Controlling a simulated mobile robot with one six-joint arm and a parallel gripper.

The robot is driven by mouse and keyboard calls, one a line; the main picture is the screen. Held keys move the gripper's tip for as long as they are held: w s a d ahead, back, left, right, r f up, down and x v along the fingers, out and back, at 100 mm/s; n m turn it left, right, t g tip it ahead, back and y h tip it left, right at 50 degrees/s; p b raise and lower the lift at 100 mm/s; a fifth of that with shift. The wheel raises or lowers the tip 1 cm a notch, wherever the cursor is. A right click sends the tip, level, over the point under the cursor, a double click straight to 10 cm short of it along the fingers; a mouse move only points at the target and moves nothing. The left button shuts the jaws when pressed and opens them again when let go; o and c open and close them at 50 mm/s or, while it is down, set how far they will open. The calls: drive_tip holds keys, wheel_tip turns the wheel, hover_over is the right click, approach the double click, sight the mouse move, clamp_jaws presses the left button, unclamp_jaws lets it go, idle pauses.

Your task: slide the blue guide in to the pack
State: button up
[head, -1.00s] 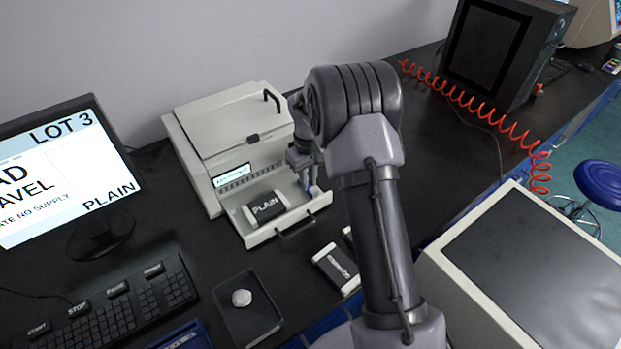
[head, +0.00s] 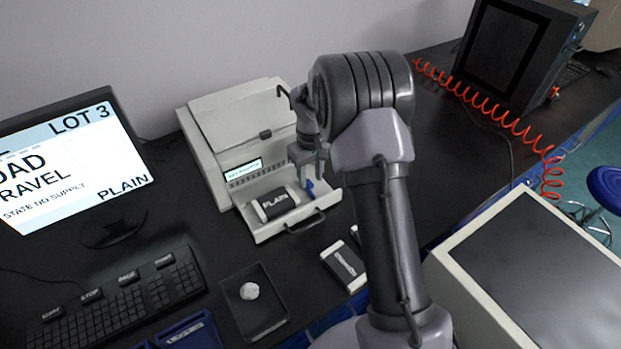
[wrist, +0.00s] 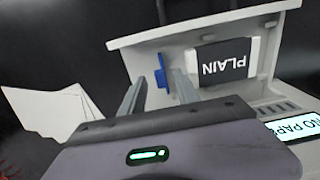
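The blue guide (head: 309,185) stands in the pulled-out paper drawer (head: 262,235), right of the pack. In the wrist view the blue guide (wrist: 160,74) shows a raised tab, with a gap between it and the pack. The pack (head: 275,203), dark with white ends and marked PLAIN, lies flat in the drawer; it also shows in the wrist view (wrist: 225,60). My gripper (head: 310,172) is over the guide. In the wrist view its fingers (wrist: 158,80) are apart, with the guide's tab between or just beyond the tips; contact cannot be told.
The printer body (head: 240,120) stands behind the drawer. Another pack (head: 344,265) lies on the bench in front. A dark tray (head: 255,315) holds a pale crumpled lump. A monitor (head: 75,170) and keyboard (head: 120,300) are at left; a red coiled hose (head: 490,118) is at right.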

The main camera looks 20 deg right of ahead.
sight(312, 184)
wheel_tip(312, 184, up, 15)
drive_tip(key=p, duration=0.4)
drive_tip(key=shift+r+p, duration=0.15)
drive_tip(key=shift+p, duration=0.25)
